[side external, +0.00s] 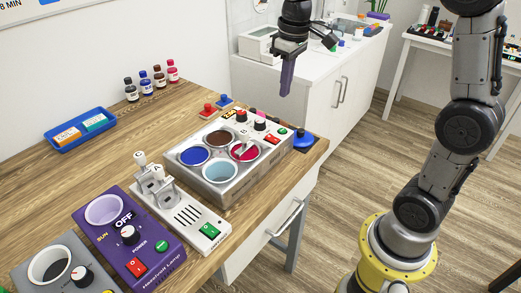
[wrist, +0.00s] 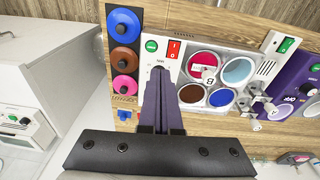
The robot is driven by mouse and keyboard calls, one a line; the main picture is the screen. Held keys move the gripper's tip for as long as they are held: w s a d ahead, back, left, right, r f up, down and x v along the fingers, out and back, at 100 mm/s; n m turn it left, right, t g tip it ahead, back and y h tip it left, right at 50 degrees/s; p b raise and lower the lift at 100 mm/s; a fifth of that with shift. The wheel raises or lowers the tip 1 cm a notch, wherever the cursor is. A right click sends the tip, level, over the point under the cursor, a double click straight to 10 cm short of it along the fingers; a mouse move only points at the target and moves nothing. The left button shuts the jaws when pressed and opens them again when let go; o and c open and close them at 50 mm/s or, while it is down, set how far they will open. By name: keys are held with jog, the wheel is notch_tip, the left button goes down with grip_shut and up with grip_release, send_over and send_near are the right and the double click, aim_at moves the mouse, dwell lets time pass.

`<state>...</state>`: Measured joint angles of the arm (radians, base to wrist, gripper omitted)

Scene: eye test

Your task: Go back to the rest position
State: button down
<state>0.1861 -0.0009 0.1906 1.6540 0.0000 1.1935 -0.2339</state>
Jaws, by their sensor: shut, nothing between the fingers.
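My gripper (side external: 286,90) hangs in the air above the right end of the wooden table, pointing down. Its purple fingers are together with nothing between them. In the wrist view the shut fingers (wrist: 161,78) reach up from the bottom centre and cover part of the metal device's near end. In the side view, the gripper is clear of the device and touches nothing.
The metal device (side external: 225,192) has several coloured wells. A grey lever unit (side external: 192,221), a purple lamp unit (side external: 146,246), a blue tray (side external: 80,143) and small bottles (side external: 158,79) share the table. Round coloured knobs (wrist: 126,61) line a black strip. A white cabinet (side external: 318,95) stands behind.

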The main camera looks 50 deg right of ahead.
jog(key=s+a+r+t, duration=0.2)
jog(key=s+a+r, duration=0.15)
jog(key=s, duration=0.25)
jog(key=s+a+f+t, duration=0.1)
jog(key=s+f, duration=0.1)
jog(key=s, duration=0.5)
jog(key=s+a+f+t, duration=0.1)
jog(key=s+a+f, duration=0.1)
jog(key=s, duration=0.5)
jog(key=shift+s+a+f+m, duration=0.2)
jog(key=shift+f+m, duration=0.1)
jog(key=shift+f, duration=0.4)
dwell(5.3)
